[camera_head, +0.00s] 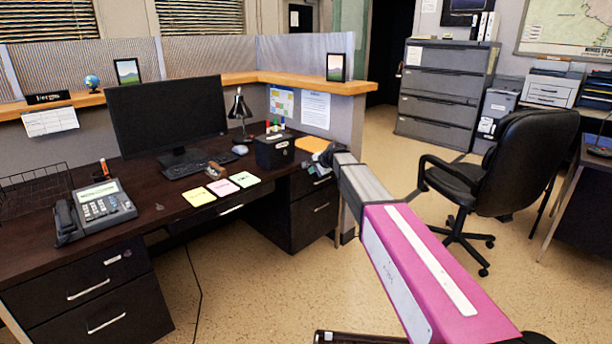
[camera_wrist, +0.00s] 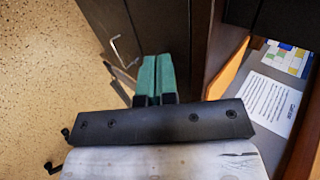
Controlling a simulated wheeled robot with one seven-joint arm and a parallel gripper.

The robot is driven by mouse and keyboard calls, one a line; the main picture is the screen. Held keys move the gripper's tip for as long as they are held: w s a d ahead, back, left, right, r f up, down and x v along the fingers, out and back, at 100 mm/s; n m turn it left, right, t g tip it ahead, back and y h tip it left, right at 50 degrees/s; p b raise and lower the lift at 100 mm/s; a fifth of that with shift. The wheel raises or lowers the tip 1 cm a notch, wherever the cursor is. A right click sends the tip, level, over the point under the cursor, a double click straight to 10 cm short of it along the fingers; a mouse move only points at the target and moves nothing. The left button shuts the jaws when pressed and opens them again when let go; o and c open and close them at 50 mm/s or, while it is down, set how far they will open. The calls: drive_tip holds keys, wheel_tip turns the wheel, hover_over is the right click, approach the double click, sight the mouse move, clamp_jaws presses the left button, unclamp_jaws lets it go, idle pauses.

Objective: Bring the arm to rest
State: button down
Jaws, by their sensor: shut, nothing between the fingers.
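My arm (camera_head: 420,255), with a magenta and grey link, reaches from the lower right of the head view towards the right end of the dark desk (camera_head: 150,195). My gripper (camera_head: 325,157) is at that end of the desk, small and partly hidden by the arm. In the wrist view my gripper (camera_wrist: 155,58) shows two green fingers side by side, shut with nothing between them. Dark drawer fronts with a metal handle (camera_wrist: 118,47) lie beyond the fingers. I cannot tell the exact gap between fingers and desk.
A black box (camera_head: 274,151), sticky notes (camera_head: 222,187), a phone (camera_head: 100,205) and a monitor (camera_head: 168,117) stand on the desk. A black office chair (camera_head: 515,165) stands to the right of my arm. Open floor (camera_head: 385,140) lies between desk and filing cabinet (camera_head: 440,95).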

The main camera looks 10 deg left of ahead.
drive_tip(key=s+d+f+n+g+h, duration=0.2)
drive_tip(key=s+d+f, duration=0.4)
drive_tip(key=s+d, duration=0.4)
drive_tip(key=s+d+f+n+g+h, duration=0.2)
drive_tip(key=s+d+f, duration=0.4)
drive_tip(key=s+d, duration=0.5)
drive_tip(key=s+d+f+n+g+h, duration=0.1)
drive_tip(key=s+d+f+n+h, duration=0.2)
drive_tip(key=s+d+f, duration=0.3)
drive_tip(key=s+d, duration=0.5)
drive_tip(key=s, duration=0.9)
drive_tip(key=shift+s+d+n+g, duration=0.2)
drive_tip(key=shift+n+g, duration=0.1)
drive_tip(key=shift+g, duration=0.1)
